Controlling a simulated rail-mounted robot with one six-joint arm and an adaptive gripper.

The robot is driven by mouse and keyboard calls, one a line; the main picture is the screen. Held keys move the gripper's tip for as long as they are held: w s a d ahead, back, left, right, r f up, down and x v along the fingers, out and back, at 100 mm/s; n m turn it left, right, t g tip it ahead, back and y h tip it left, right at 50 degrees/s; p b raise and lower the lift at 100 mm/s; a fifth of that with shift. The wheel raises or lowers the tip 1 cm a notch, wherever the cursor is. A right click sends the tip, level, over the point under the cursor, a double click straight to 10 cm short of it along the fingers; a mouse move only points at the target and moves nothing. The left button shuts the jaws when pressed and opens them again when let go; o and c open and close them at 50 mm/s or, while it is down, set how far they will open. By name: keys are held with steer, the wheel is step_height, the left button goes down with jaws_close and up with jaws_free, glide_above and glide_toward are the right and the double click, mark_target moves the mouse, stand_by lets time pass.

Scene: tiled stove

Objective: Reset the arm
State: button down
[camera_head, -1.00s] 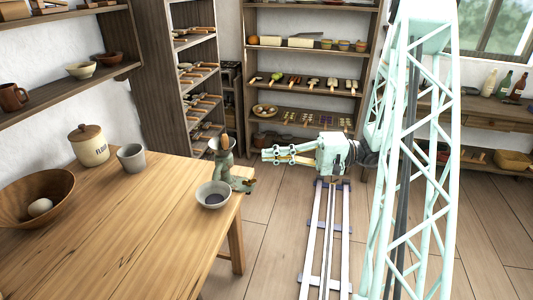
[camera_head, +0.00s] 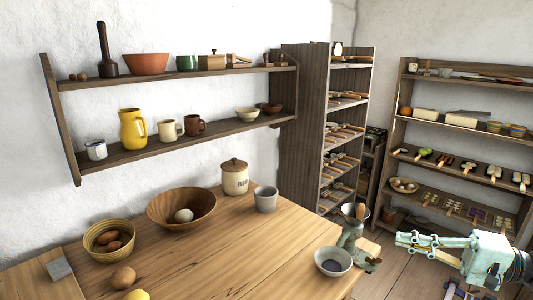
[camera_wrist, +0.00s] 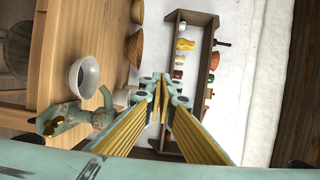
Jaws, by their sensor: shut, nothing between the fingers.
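My gripper (camera_head: 402,239) is at the lower right in the head view, pointing left, just past the right end of the wooden table (camera_head: 240,245). It is shut and empty, and it touches nothing that I can see. In the wrist view my gripper (camera_wrist: 161,82) shows its two yellow-faced fingers meeting at the tips. A green hand-cranked grinder (camera_head: 350,240) stands at the table's right end, left of the fingertips. A grey bowl (camera_head: 333,261) sits in front of it. Both the grinder (camera_wrist: 75,118) and the bowl (camera_wrist: 82,76) also show in the wrist view.
On the table are a flour jar (camera_head: 235,178), a grey cup (camera_head: 265,199), a large wooden bowl (camera_head: 180,210) and a bowl of eggs (camera_head: 108,238). A wall shelf (camera_head: 175,145) hangs behind. A tall rack (camera_head: 305,125) and a wide shelf (camera_head: 460,130) stand at the back right.

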steer(key=s+a+r+n+g+h, duration=0.2)
steer(key=s+a+r+g, duration=0.25)
steer(key=s+a, duration=0.4)
steer(key=s+a+r+n+g+h, duration=0.2)
steer(key=s+a+r+g+h, duration=0.25)
steer(key=a, duration=0.75)
steer(key=s+r+n+t+h, duration=0.1)
steer(key=s+r+h, duration=0.3)
steer(key=s, duration=0.5)
steer(key=s+r+n+t+h, duration=0.1)
steer(key=s+r+t+h, duration=0.2)
steer(key=s, duration=0.6)
steer(key=shift+s+d+r+h, duration=0.25)
steer(key=shift+r+h, duration=0.25)
steer(key=shift+h, duration=0.45)
